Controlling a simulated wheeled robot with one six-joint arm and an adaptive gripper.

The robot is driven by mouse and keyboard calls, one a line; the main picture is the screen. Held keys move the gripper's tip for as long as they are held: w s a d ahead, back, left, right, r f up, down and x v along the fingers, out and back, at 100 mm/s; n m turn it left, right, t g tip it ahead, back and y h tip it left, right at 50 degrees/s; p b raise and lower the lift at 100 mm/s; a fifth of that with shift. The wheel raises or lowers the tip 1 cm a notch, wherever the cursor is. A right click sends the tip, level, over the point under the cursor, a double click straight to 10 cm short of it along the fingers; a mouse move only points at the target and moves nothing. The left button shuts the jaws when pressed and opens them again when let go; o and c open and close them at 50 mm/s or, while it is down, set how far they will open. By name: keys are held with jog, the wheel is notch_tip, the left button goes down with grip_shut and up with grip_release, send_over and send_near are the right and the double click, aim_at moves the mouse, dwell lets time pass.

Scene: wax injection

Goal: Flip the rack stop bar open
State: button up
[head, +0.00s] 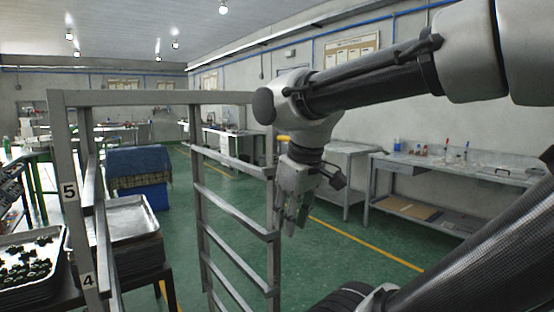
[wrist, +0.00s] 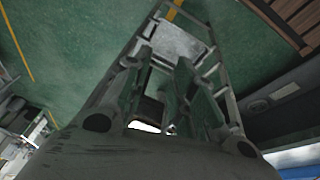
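The grey metal rack (head: 150,97) stands upright at left and centre in the head view, with labels 5 and 4 on its near post. A short yellow-orange piece (head: 283,138) shows beside the rack's right post, partly hidden by my arm; I cannot tell whether it belongs to the stop bar. No stop bar can be clearly picked out. My gripper (head: 295,222) points down beside the right post, below the top rail, and looks empty. In the wrist view its fingers (wrist: 163,75) are apart, with rack framing below and beyond them. I cannot tell whether they touch the rack.
A tray with dark pieces (head: 62,262) and a stack of metal trays (head: 130,208) are at left. A blue covered bin (head: 140,170) stands behind the rack. A grey workbench (head: 455,175) lines the right wall. Green floor is clear between rack and workbench.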

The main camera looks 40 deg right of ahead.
jog(key=w+r+n+g+h, duration=0.1)
jog(key=r+n, duration=0.2)
jog(key=w+a+r+n+h, duration=0.1)
jog(key=w+r+n, duration=0.1)
jog(key=r, duration=0.2)
jog(key=w+r+n+g+h, duration=0.1)
jog(key=w+r+n, duration=0.1)
jog(key=r+n, duration=0.1)
jog(key=shift+a+r+n+g, duration=0.3)
jog(key=shift+a+r, duration=0.05)
jog(key=shift+r, duration=0.25)
grip_shut()
jog(key=w+a+r+n+h, duration=0.1)
jog(key=a+r+n, duration=0.1)
jog(key=r, duration=0.2)
jog(key=w+a+r+n+h, duration=0.1)
jog(key=r+n+h, duration=0.1)
jog(key=r, duration=0.2)
jog(key=w+a+r+n+h, duration=0.1)
jog(key=w+a+r+n, duration=0.1)
jog(key=r+n, duration=0.1)
jog(key=shift+a+r+g+h, duration=0.3)
jog(key=shift+r+g, duration=0.1)
jog(key=shift+r, duration=0.35)
